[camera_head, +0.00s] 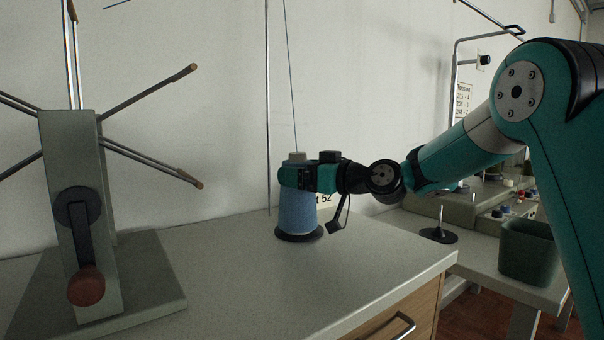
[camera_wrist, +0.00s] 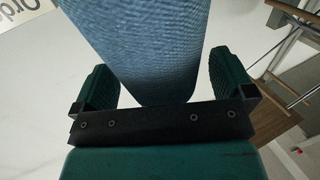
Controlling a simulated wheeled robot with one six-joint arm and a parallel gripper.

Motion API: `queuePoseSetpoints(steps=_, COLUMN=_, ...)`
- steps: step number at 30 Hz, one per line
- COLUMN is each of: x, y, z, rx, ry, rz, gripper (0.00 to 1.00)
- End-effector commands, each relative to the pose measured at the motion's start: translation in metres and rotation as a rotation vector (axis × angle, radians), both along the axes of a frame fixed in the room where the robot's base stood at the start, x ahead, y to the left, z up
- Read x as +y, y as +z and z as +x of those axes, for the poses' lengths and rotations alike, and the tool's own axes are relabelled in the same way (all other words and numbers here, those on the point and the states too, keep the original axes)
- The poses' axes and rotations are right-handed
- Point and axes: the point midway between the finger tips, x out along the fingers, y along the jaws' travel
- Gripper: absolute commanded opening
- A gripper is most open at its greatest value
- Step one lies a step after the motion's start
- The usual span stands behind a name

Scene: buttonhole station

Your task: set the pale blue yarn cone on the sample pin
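The pale blue yarn cone (camera_head: 296,214) stands upright on a round black base (camera_head: 299,237) on the grey worktop. A thread runs up from its top. My gripper (camera_head: 297,179) reaches in from the right at the cone's upper part. In the wrist view the cone (camera_wrist: 150,45) lies between the two fingers of my gripper (camera_wrist: 160,62). The fingers are apart, with a visible gap on the left and a narrower one on the right. A bare upright metal pin (camera_head: 439,217) on a black round foot stands on the lower bench to the right.
A grey winder (camera_head: 85,210) with rods and a red-knobbed crank stands at the left. A thin vertical pole (camera_head: 267,120) rises behind the cone. A dark green bin (camera_head: 528,252) stands right of the bare pin. The worktop's front middle is clear.

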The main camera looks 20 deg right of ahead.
Motion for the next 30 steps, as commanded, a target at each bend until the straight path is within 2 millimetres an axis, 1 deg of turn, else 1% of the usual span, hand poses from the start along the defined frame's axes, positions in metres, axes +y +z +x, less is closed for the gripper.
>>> queuePoseSetpoints(steps=7, x=-0.003, y=-0.001, z=-0.003, rx=0.002, ry=-0.001, rz=-0.001, gripper=1.00)
queuePoseSetpoints(steps=11, x=-0.015, y=-0.002, z=-0.015, rx=0.002, ry=-0.004, rz=-0.001, gripper=1.00)
queuePoseSetpoints(steps=14, x=-0.030, y=-0.002, z=-0.032, rx=0.001, ry=-0.007, rz=0.000, gripper=1.00)
queuePoseSetpoints(steps=24, x=-0.086, y=-0.002, z=-0.098, rx=0.002, ry=-0.007, rz=0.001, gripper=1.00)
queuePoseSetpoints(steps=27, x=-0.097, y=-0.001, z=-0.113, rx=0.000, ry=-0.006, rz=0.000, gripper=1.00)
queuePoseSetpoints(steps=30, x=-0.106, y=-0.001, z=-0.123, rx=0.001, ry=-0.005, rz=0.000, gripper=1.00)
